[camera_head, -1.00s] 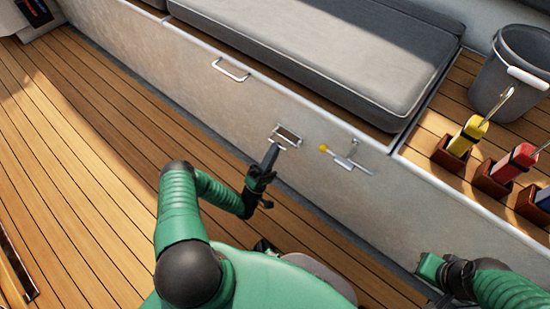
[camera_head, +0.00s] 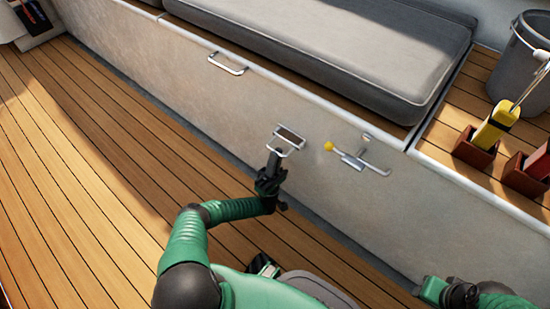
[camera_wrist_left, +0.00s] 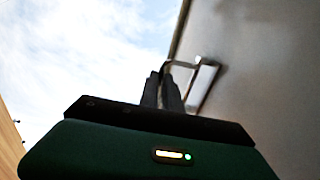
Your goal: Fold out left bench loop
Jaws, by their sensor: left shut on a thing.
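The bench loop (camera_head: 284,152) is a small thin metal loop on a recessed rectangular plate (camera_head: 290,135) in the pale bench front. It stands out from the plate, away from the wall. My left gripper (camera_head: 274,158) is shut on the loop's outer bar from below. In the left wrist view, the loop (camera_wrist_left: 180,63) shows at the fingertips (camera_wrist_left: 165,78), with its plate (camera_wrist_left: 204,84) to the right. My right gripper (camera_head: 434,289) is at the lower right, away from the loop; its jaws are not clear.
Right of the loop, a metal latch (camera_head: 355,160) with a yellow knob (camera_head: 329,146) sticks out. A fixed handle (camera_head: 228,66) is at upper left. A grey cushion (camera_head: 330,40), a bucket (camera_head: 522,68) and tools in wooden holders are above. The plank floor (camera_head: 90,170) is clear.

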